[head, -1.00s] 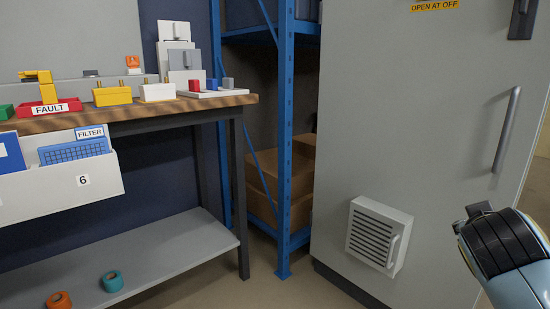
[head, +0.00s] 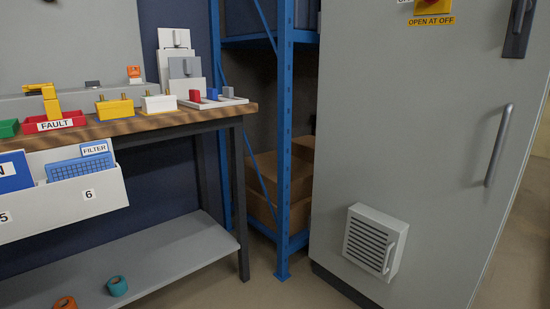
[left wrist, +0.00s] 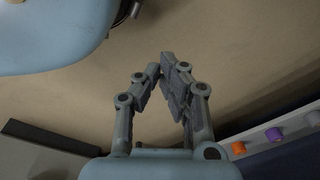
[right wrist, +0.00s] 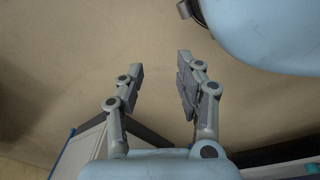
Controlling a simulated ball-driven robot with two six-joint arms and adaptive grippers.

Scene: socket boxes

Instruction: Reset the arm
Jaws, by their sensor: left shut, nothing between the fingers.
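My left gripper (left wrist: 168,80) shows in the left wrist view with its fingers together and nothing between them, above the tan floor. My right gripper (right wrist: 160,80) shows in the right wrist view with its fingers well apart and empty, also above the floor. Neither gripper shows in the head view. Part of my own pale blue body is close to the grippers in both wrist views.
A workbench (head: 180,122) with a red FAULT tray (head: 66,122) and several small parts stands at left. A white bin rack (head: 110,198) hangs below its top. A blue shelf frame (head: 284,150) and a grey cabinet (head: 430,150) stand to the right. Floor shows between them.

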